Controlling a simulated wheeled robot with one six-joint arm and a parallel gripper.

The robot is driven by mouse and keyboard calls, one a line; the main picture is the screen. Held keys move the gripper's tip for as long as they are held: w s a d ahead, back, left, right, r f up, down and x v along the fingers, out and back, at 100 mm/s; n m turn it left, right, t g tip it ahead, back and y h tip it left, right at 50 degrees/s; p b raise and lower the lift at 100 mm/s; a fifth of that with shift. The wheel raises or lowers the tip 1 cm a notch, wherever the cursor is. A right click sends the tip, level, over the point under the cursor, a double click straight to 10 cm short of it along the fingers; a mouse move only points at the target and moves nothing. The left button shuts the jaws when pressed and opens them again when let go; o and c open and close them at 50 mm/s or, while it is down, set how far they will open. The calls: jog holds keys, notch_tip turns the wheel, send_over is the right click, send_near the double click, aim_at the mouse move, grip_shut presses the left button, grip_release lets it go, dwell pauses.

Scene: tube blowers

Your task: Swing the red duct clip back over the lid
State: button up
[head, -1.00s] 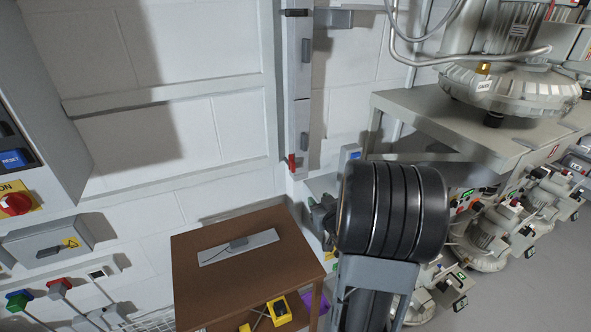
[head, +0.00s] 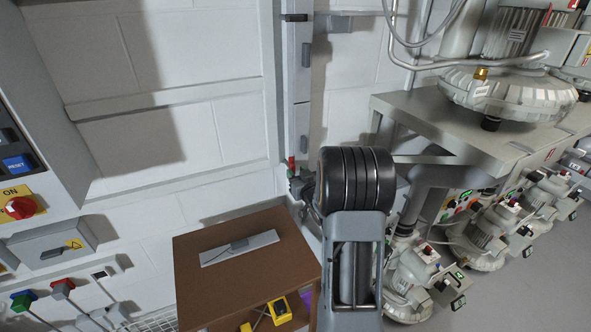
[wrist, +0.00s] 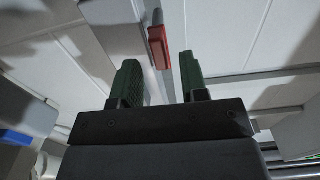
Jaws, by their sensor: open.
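The red duct clip (head: 292,164) is at the lower left edge of the tall grey duct (head: 302,80) in the corner. In the wrist view the red clip (wrist: 159,47) shows past my fingertips, roughly between them and nearer the left finger. My gripper (head: 297,184) is just below the clip in the head view, partly hidden by my arm. Its two green fingers (wrist: 160,76) are apart with nothing between them. I cannot tell whether a finger touches the clip. The duct's lid is hard to tell from the duct itself.
A brown table (head: 235,285) stands below left of the duct. A grey bench (head: 455,125) with a large blower (head: 510,95) is at the right, and smaller blowers (head: 484,237) stand below it. A white wall is behind the duct.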

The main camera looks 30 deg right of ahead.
jog(key=shift+w+d, duration=0.15)
jog(key=shift+w, duration=0.8)
grip_shut()
